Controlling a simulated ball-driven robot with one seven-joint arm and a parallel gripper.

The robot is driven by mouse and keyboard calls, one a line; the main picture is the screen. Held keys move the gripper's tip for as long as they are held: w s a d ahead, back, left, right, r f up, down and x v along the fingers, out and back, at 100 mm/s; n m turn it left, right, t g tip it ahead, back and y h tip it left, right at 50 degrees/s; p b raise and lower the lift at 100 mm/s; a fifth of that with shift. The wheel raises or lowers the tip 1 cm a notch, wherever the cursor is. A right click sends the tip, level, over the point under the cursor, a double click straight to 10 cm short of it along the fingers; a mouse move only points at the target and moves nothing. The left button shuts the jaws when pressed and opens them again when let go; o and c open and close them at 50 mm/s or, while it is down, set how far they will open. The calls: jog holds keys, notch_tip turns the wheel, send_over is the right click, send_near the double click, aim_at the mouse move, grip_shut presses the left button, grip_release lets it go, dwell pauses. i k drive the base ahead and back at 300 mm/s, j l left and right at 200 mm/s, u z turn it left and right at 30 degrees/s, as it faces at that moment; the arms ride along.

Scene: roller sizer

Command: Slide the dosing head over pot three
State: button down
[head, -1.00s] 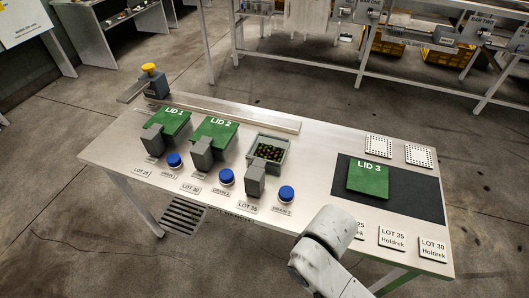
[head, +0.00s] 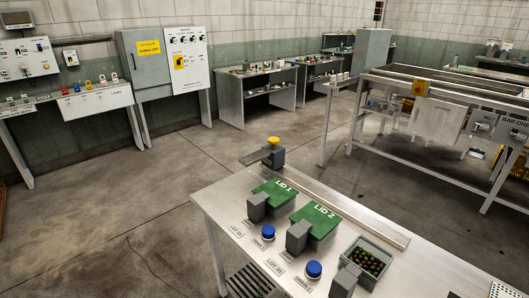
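The dosing head (head: 275,159), a grey block with a yellow knob on top, sits at the far left end of the long metal rail (head: 345,207) along the table's back edge. Two pots are covered by green lids, LID 1 (head: 277,190) and LID 2 (head: 318,219). The third pot (head: 376,281) is an open grey box with dark round pieces inside, to the right of LID 2. The dosing head is well to the left of it, beyond LID 1. My gripper is not in view.
Grey blocks (head: 297,237) and blue-capped drains (head: 313,270) stand along the front of the pots. The metal table (head: 215,207) has open floor to its left. A metal frame machine (head: 440,110) stands behind. Control cabinets (head: 146,65) line the back wall.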

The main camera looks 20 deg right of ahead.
aim_at(273, 159)
jog(key=i+j, duration=0.25)
jog(key=i, duration=0.2)
jog(key=i+j, duration=0.2)
jog(key=i, duration=0.2)
jog(key=i+j, duration=0.25)
jog(key=i, duration=0.2)
